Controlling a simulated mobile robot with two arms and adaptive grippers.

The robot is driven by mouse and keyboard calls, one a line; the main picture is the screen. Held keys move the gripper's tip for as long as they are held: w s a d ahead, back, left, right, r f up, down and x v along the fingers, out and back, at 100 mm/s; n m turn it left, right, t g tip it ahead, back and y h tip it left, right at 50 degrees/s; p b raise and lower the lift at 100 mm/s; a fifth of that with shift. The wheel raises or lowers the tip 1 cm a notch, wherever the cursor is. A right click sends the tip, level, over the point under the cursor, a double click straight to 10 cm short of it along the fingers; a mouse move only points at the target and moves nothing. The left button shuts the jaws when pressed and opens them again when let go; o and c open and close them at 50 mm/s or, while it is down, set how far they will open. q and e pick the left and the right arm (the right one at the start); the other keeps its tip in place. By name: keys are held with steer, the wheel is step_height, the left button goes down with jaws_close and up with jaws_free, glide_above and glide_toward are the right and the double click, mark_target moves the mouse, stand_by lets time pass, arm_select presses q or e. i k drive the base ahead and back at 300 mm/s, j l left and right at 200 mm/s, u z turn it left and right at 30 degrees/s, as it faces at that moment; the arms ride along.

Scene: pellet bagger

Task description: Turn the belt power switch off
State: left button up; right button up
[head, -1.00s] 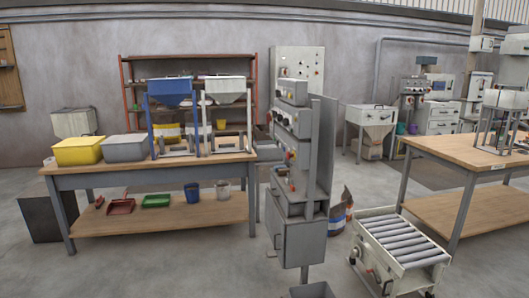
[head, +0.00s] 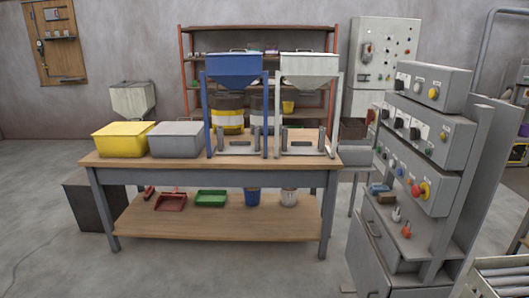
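A control stand (head: 450,200) rises at the right of the head view with three grey boxes stacked on it. The top box (head: 432,86) has a few round knobs, one of them yellow. The middle box (head: 425,128) carries several dark rotary switches on pale plates. Below, a ledge holds small levers, one white and one red (head: 406,230). Labels are too small to read, so I cannot tell which control is the belt power switch. Neither gripper is in view.
A workbench (head: 220,167) holds a yellow bin (head: 122,140), a grey bin (head: 178,141), a blue hopper (head: 234,68) and a white hopper (head: 310,68). A roller conveyor (head: 500,275) shows at the bottom right corner. A wall cabinet (head: 383,50) stands behind. Floor left of the stand is clear.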

mark_target(370, 117)
steer(key=i, duration=0.75)
steer(key=i+z, duration=0.15)
steer(key=i, duration=0.6)
steer(key=i+j, duration=0.2)
steer(key=i, duration=0.5)
